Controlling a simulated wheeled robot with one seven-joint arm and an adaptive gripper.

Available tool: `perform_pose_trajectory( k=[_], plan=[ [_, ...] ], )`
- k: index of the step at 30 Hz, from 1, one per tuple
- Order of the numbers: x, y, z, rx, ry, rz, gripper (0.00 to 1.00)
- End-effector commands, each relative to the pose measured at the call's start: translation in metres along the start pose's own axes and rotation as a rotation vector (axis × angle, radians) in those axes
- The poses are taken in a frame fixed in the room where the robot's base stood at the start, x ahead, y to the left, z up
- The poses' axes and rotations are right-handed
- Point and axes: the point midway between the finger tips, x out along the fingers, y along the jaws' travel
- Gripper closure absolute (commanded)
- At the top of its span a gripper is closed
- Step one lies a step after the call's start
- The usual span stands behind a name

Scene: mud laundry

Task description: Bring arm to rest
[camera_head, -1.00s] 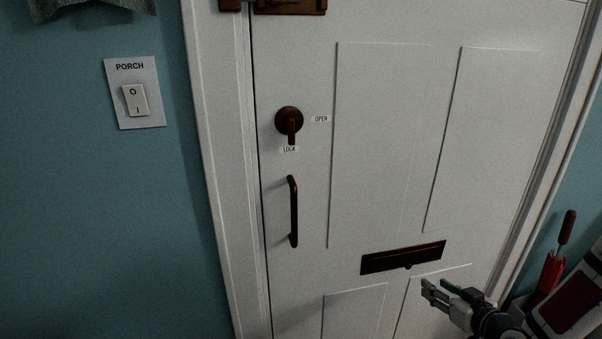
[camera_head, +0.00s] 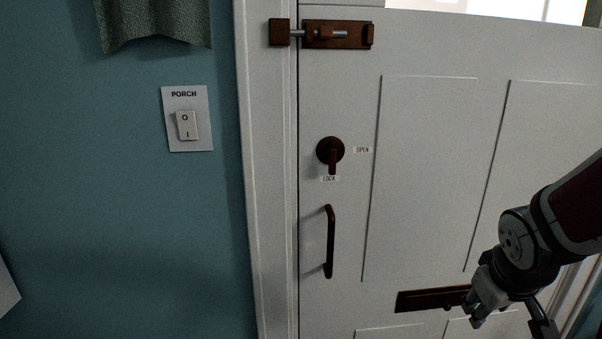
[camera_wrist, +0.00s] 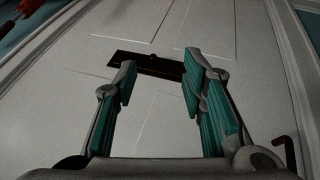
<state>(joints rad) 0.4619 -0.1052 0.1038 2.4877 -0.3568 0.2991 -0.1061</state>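My gripper (camera_head: 478,310) is at the lower right of the head view, in front of the white door (camera_head: 430,180) near the mail slot (camera_head: 430,299). In the wrist view my gripper (camera_wrist: 160,88) has its two teal-padded fingers spread apart with nothing between them. The mail slot (camera_wrist: 150,65) shows beyond the fingertips there. My forearm comes in from the right edge of the head view, and my wrist hides the right end of the slot.
A rotary lock (camera_head: 330,151) points down to the LOCK label. Below it is a pull handle (camera_head: 330,242). A slide bolt (camera_head: 337,34) spans door and frame at the top. A PORCH switch (camera_head: 187,125) is on the blue wall, beneath a hanging cloth (camera_head: 155,22).

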Motion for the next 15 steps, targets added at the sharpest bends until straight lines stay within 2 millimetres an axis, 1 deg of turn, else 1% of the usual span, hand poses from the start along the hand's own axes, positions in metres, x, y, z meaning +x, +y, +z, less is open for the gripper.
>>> perform_pose_trajectory(
  k=[1,6,9,12,15],
  plan=[
    [-0.02,-0.009,0.003,0.009,-0.009,-0.001,0.62],
    [-0.078,-0.043,0.034,0.06,-0.081,-0.046,0.62],
    [-0.108,-0.065,0.056,0.084,-0.12,-0.091,0.62],
    [-0.132,-0.083,0.078,0.095,-0.155,-0.138,0.62],
    [-0.151,-0.098,0.097,0.101,-0.184,-0.182,0.62]
  ],
)
